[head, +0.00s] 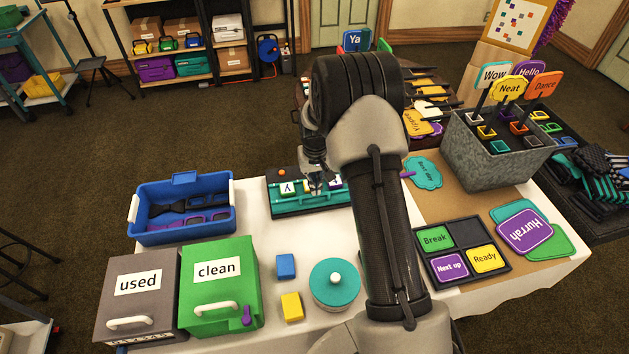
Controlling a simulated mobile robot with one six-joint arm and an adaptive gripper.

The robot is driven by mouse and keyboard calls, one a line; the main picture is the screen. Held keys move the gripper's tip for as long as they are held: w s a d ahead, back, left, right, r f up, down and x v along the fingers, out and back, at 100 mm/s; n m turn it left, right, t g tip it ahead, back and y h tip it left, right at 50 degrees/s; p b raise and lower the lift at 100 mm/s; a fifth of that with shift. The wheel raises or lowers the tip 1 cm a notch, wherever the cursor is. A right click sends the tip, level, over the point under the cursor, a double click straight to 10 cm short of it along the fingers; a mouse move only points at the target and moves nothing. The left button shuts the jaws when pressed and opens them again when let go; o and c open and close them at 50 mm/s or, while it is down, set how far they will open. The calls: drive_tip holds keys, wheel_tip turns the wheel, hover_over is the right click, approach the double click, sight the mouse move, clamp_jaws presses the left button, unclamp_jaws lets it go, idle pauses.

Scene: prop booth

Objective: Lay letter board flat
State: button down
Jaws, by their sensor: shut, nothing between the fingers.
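A teal and dark letter board (300,207) lies on the white-covered table, toward its back middle. White letter tiles (287,187) show on it, one with a "Y", and an orange round spot is at its upper left. My gripper (317,189) is shut and empty over the board's middle. It covers part of the tiles, and my arm hides the board's right end. I cannot tell whether the fingertips touch the board, or whether it is tilted or flat.
A blue bin (185,237) stands left of the board. The "used" box (137,300) and "clean" box (216,300) stand at the front left. A blue block (286,266), yellow block (292,307) and round teal lid (335,298) lie in front. A sign tray (462,278) is right.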

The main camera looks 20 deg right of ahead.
drive_tip(key=shift+s+f, duration=0.25)
drive_tip(key=shift+f, duration=0.05)
drive_tip(key=shift+r, duration=0.15)
idle(0.5)
wheel_tip(320, 180, up, 6)
drive_tip(key=p, duration=0.3)
drive_tip(key=shift+w+f, duration=0.1)
drive_tip(key=shift+f, duration=0.15)
drive_tip(key=s+a+r+p, duration=0.1)
drive_tip(key=s+r+p, duration=0.1)
drive_tip(key=s+r, duration=0.3)
drive_tip(key=shift+a+r, duration=0.15)
drive_tip(key=shift+r, duration=0.7)
